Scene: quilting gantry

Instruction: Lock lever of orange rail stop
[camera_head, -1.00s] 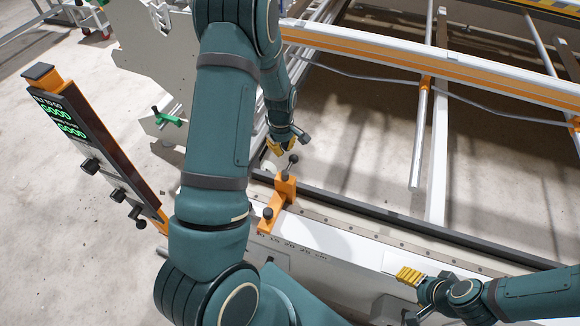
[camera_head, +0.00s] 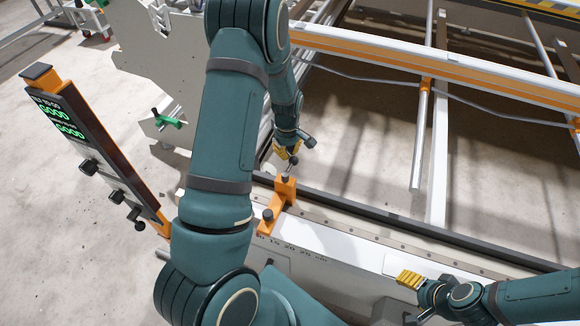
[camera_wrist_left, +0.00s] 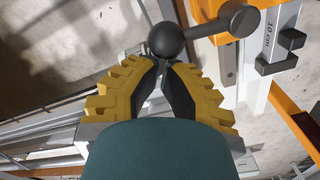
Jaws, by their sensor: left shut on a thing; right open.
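The orange rail stop (camera_head: 284,192) sits on the white rail, with a dark knob (camera_head: 267,215) on its near end. Its lever, a short metal rod with a black ball end (camera_head: 293,161), rises from the far end. My left gripper (camera_head: 287,152) is at the ball end. In the left wrist view its yellow fingers (camera_wrist_left: 163,72) are shut at the lever's black ball (camera_wrist_left: 166,40). The rod runs right from the ball to a second dark round part (camera_wrist_left: 237,19), over the orange body. My right gripper (camera_head: 410,278) is open and empty, low over the rail at right.
A display post (camera_head: 95,150) reading GOOD, with several black knobs, stands at left. A green-handled clamp (camera_head: 167,121) is on the white end plate. An orange and white beam (camera_head: 430,65) crosses the back. A printed centimetre scale (camera_head: 290,245) runs along the rail.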

